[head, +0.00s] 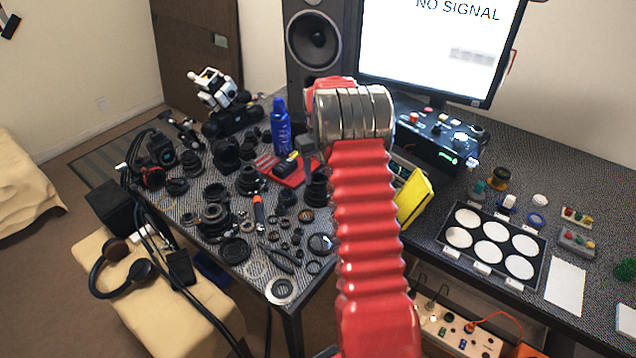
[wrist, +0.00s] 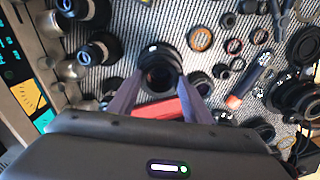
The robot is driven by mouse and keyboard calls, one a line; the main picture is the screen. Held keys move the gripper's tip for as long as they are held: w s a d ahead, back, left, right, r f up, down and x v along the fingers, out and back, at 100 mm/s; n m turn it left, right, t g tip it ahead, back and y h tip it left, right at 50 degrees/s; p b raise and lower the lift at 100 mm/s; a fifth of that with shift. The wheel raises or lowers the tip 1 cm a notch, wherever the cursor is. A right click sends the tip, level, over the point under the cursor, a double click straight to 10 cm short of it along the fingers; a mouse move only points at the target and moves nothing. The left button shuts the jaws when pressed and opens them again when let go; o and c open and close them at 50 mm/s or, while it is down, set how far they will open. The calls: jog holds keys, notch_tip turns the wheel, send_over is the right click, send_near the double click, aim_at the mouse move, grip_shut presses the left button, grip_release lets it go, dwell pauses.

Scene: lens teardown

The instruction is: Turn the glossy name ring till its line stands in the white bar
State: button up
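A black lens (wrist: 159,62) with a dark, shiny front stands upright, face up, in the wrist view. My gripper (wrist: 160,82) reaches down to it. One finger lies along its left side and one along its right, with no gap visible between fingertips and rim. A small white mark shows on the lens's far rim. The ring's lettering and line are too small to make out, and I cannot tell whether that mark is the white bar.
A red tray (head: 284,172) lies close by; its red also shows below the lens in the wrist view (wrist: 160,108). Other lenses (wrist: 97,48), loose rings (wrist: 202,39) and an orange-tipped tool (wrist: 236,100) crowd around. A blue bottle (head: 281,127) stands behind.

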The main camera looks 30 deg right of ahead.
jog(key=o, duration=0.5)
jog(key=shift+o, duration=0.2)
notch_tip(320, 180, up, 14)
jog(key=shift+f, duration=0.15)
dwell(0.4)
dwell(0.4)
